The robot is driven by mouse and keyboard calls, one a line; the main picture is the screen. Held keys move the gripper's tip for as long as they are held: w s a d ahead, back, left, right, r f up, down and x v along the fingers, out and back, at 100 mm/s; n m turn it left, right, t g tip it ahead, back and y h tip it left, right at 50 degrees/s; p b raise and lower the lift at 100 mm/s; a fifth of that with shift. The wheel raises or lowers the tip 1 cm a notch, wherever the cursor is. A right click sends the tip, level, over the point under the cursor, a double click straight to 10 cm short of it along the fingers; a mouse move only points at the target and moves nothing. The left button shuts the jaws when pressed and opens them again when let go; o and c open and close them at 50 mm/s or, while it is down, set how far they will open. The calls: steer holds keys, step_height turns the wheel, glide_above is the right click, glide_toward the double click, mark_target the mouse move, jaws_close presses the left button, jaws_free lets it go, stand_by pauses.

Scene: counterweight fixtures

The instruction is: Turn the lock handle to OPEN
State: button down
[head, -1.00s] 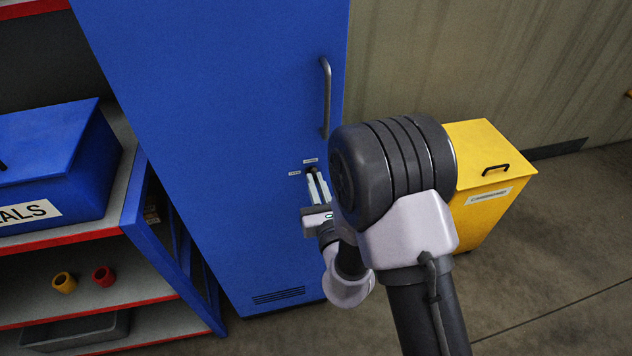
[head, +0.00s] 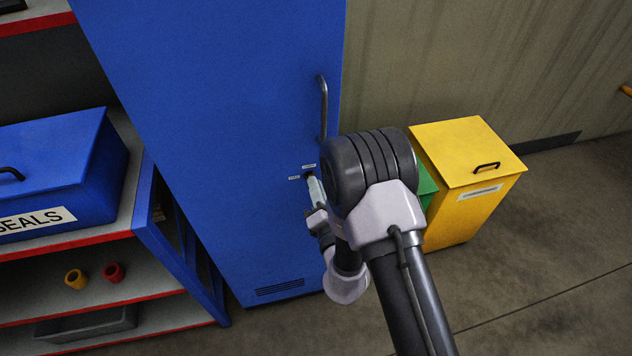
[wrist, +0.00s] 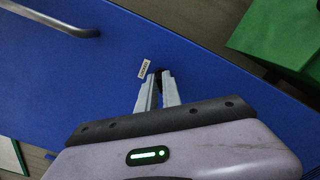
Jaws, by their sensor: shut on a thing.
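The lock handle is a small dark piece (wrist: 159,76) on the front of a tall blue cabinet (head: 220,110). My gripper (head: 313,182) is at it, and in the wrist view my two pale fingers (wrist: 159,86) are closed around it. The fingers hide most of the handle, so its exact angle cannot be told. Two small white labels sit by the lock, one above (head: 309,166) and one to the left (head: 294,178). One label also shows in the wrist view (wrist: 144,68). Their text is too small to read.
A grey door pull (head: 323,108) stands out above the lock. A yellow bin (head: 465,155) and a partly hidden green bin (head: 426,187) stand at the right. A shelf unit at the left holds a blue SEALS box (head: 60,165). The floor at the right is clear.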

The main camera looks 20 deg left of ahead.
steer(key=shift+w+m+p, duration=0.1)
steer(key=shift+m+p, duration=1.7)
steer(key=shift+m, duration=1.9)
steer(key=shift+f, duration=0.1)
steer(key=c, duration=1.5)
jaws_free()
steer(key=shift+d+f, duration=0.1)
steer(key=shift+f, duration=0.05)
